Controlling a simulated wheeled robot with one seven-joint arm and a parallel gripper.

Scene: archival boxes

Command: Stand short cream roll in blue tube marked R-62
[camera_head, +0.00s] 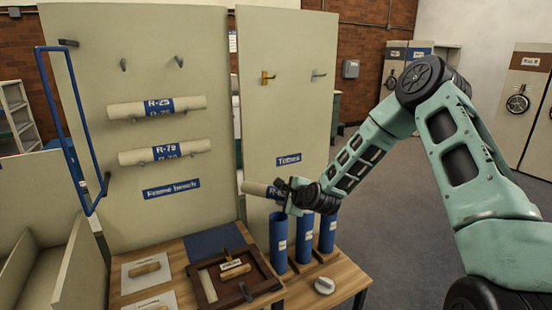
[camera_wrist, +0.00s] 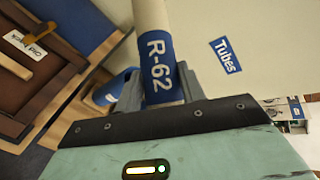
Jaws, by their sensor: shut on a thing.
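My gripper (camera_head: 283,192) is shut on a short cream roll (camera_head: 257,189) with a blue band. The wrist view shows the roll (camera_wrist: 151,14) between the fingers, its band reading R-62. The roll lies nearly level above the tubes, its free end pointing left in the head view. Three upright blue tubes stand at the table's right side: a left tube (camera_head: 278,238), a middle tube (camera_head: 303,240) and a right tube (camera_head: 327,234). Their small white labels are too small to read. Part of a blue tube (camera_wrist: 112,86) shows beside the fingers in the wrist view.
Longer cream rolls marked R-25 (camera_head: 185,105) and R-79 (camera_head: 190,148) hang on the back panel (camera_head: 160,60). A brown frame (camera_head: 264,280) lies on the wooden table left of the tubes. A pale knob-like object (camera_head: 325,285) sits in front of them. A "Tubes" sign (camera_head: 289,160) is behind.

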